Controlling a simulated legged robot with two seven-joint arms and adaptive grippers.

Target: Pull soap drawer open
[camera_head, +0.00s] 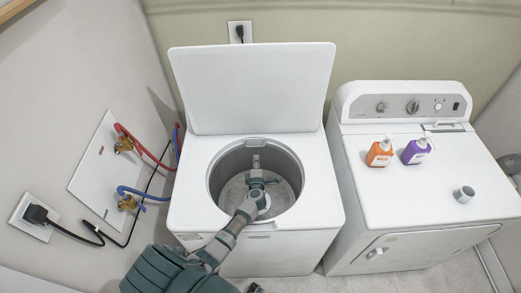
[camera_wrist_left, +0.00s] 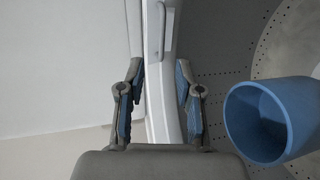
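The white washer (camera_head: 319,210) stands with its lid (camera_head: 252,88) raised. My left gripper (camera_head: 257,178) is over the drum opening in the head view, and its fingers are small there. In the left wrist view its two fingers (camera_wrist_left: 158,98) are apart with no object gripped. A white strip of the washer's rim (camera_wrist_left: 160,110) shows between them. A slim handle-like bar (camera_wrist_left: 167,30) lies on this white part, ahead of the fingers. I cannot tell for sure whether it belongs to the soap drawer. My right gripper cannot be made out.
A blue hollow round piece (camera_wrist_left: 257,118) sits beside the right finger, against the perforated drum. The dryer (camera_head: 430,220) at the right holds an orange bottle (camera_head: 380,154), a purple bottle (camera_head: 415,152) and a small cup (camera_head: 463,195). Hoses and cables hang at the left wall.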

